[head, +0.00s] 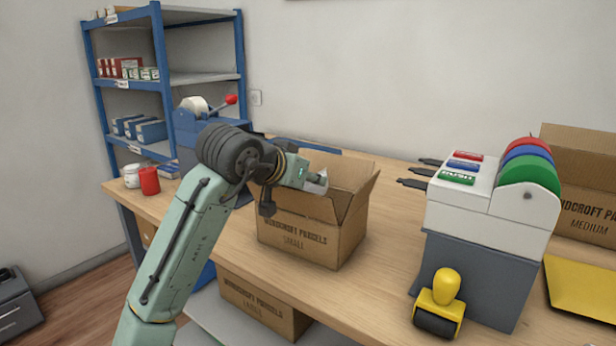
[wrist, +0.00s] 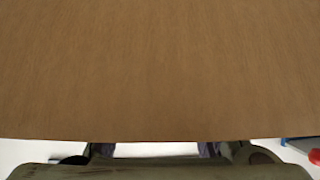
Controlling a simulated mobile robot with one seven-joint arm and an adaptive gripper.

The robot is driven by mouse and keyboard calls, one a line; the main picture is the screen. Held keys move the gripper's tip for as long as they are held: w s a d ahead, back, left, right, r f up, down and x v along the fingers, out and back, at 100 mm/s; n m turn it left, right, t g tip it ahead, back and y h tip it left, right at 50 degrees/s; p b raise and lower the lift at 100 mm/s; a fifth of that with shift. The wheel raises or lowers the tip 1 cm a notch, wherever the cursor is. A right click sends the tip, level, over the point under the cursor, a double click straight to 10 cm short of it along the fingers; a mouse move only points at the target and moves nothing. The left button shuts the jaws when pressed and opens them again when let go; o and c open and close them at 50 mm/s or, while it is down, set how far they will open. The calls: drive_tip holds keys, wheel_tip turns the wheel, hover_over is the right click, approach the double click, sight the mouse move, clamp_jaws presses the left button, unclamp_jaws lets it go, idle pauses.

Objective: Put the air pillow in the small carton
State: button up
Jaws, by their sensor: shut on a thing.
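The small carton (head: 298,240) stands open on the counter, its flaps up, with "small" printed on its front. My gripper (head: 312,180) is at the carton's open top, near its back left side, seen side-on. It is shut on a pale, greyish thing at its fingertips, which looks like the air pillow (head: 319,183); little of it shows. In the wrist view a plain brown surface, likely cardboard, fills most of the picture. My gripper's fingers show only partly at the bottom there, and I cannot make out the air pillow.
A label dispenser (head: 480,210) with coloured rolls stands right of the carton, a yellow-handled roller (head: 438,305) before it. A medium carton (head: 583,205) is at the far right. A red jar (head: 149,181) is at the left. A large carton (head: 262,305) sits below the counter.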

drive_tip(key=shift+f, duration=0.4)
drive_tip(key=o, duration=0.7)
drive_tip(key=shift+r, duration=0.1)
drive_tip(key=shift+r, duration=0.35)
drive_tip(key=b+v, duration=0.1)
drive_tip(key=v, duration=1.1)
drive_tip(key=shift+r, duration=0.15)
